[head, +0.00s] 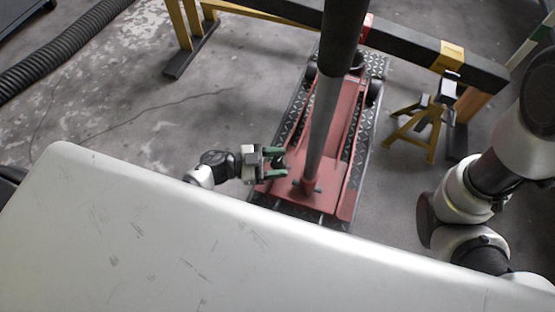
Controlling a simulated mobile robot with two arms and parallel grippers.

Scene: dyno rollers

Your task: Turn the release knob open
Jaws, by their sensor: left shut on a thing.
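A red floor jack (336,193) lies on the floor in the middle of the head view, with its long grey handle (322,125) rising from its near end. My left gripper (277,163) is at the left side of the jack, left of the handle's base. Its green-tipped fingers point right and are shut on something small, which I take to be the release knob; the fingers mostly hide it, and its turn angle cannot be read. My right arm comes in at the right edge, but its gripper is not in view.
A scratched silver panel (150,235) fills the foreground and hides part of my left arm. Black diamond-plate strips (363,135) flank the jack. A yellow jack stand (420,128) stands to the right. A dark beam (400,48) crosses behind. A black hose (65,55) lies at far left.

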